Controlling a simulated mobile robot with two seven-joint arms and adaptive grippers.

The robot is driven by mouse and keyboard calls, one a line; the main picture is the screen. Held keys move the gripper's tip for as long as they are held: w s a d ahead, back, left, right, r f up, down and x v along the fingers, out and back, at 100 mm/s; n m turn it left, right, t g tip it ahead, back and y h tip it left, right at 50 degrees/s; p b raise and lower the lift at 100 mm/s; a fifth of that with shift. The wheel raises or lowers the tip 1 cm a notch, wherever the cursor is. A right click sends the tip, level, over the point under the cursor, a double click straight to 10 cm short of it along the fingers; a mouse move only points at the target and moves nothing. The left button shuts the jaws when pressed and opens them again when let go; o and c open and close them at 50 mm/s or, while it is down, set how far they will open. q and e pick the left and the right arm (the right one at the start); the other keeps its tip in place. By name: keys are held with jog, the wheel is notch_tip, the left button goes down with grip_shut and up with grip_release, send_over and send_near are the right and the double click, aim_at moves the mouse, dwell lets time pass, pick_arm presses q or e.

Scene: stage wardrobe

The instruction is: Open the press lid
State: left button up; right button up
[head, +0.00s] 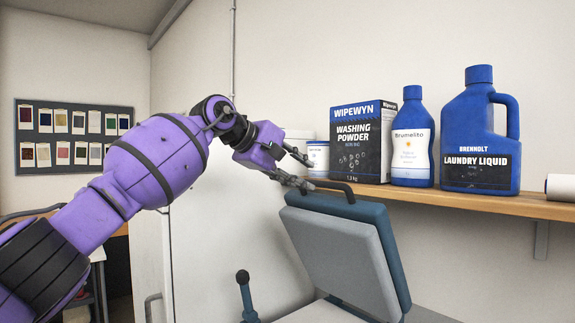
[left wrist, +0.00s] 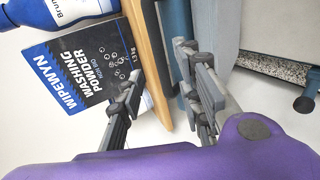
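The press lid (head: 348,262) stands raised and tilted back, with a grey pad on its near face and a blue shell behind. The lid's dark curved handle (head: 338,187) is on its top edge. A strip of the lid's blue shell also shows in the left wrist view (left wrist: 178,35). Whether a finger touches the handle I cannot tell. My right gripper is not in view.
A wooden shelf (head: 450,201) behind the lid holds a washing powder box (head: 356,142), a small white tub (head: 318,158), a blue softener bottle (head: 412,140) and a laundry liquid jug (head: 480,135). A lever with a dark knob (head: 243,278) stands left of the lid.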

pick_arm(q)
jog(key=v, duration=0.4)
jog(key=shift+s+a+r, duration=0.15)
jog(key=shift+s+a, duration=0.05)
